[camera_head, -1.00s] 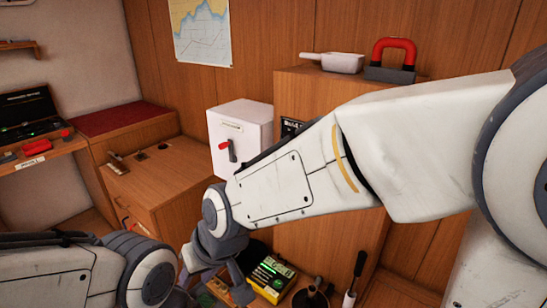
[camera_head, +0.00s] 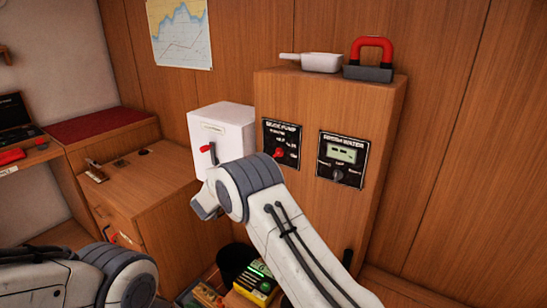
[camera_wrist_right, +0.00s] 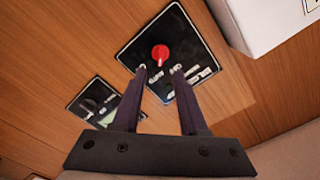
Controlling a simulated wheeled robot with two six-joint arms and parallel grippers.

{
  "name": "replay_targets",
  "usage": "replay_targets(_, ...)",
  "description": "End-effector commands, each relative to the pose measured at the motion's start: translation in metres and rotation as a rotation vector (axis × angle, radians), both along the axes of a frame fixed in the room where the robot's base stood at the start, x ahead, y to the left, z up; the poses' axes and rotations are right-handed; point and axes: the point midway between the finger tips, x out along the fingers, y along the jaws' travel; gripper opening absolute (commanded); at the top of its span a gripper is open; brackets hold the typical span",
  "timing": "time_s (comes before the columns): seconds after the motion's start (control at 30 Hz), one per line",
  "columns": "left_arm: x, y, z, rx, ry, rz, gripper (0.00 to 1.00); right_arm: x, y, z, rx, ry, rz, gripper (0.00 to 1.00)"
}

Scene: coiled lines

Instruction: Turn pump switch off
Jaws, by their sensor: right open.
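The bilge pump panel (camera_head: 270,135) is a black plate on the wooden cabinet front, with a red rotary knob (camera_head: 278,152). In the right wrist view the panel (camera_wrist_right: 200,62) appears turned round, and the red knob (camera_wrist_right: 160,54) shows just beyond the fingertips. My right gripper (camera_wrist_right: 160,71) is open and empty, its two dark fingers aimed at the panel on either side of the knob's line. No contact with the knob is visible. The knob's exact setting is too small to read. In the head view my right wrist hides its fingers. My left gripper is out of view.
A second panel with a display (camera_head: 343,152) sits right of the pump panel. A white box with a red lever (camera_head: 208,147) stands to its left. A white scoop (camera_head: 312,62) and a red-handled block (camera_head: 370,60) rest on the cabinet. A yellow-black device (camera_head: 255,282) lies below.

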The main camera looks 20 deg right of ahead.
Motion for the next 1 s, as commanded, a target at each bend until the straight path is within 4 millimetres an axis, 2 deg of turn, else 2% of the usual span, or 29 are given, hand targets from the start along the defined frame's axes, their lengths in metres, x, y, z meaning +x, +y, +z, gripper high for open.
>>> replay_targets(0.2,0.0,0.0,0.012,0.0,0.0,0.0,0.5,0.026,-0.035,0.002,0.001,0.001,-0.001,0.42)
replay_targets(0.4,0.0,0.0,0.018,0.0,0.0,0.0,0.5,0.045,-0.058,0.001,0.001,0.001,0.001,0.42)
replay_targets(0.6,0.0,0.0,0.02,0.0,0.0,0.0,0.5,0.053,-0.067,0.001,-0.001,0.002,0.004,0.42)
replay_targets(0.87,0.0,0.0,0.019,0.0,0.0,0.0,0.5,0.054,-0.068,0.0,-0.001,0.002,0.005,0.42)
replay_targets(0.9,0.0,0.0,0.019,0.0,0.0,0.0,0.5,0.054,-0.068,0.0,-0.001,0.002,0.005,0.27)
replay_targets(0.97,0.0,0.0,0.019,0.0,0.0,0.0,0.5,0.054,-0.068,0.0,-0.001,0.002,0.005,0.04)
replay_targets(1.0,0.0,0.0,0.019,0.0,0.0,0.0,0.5,0.054,-0.068,0.0,-0.001,0.002,0.005,0.0)
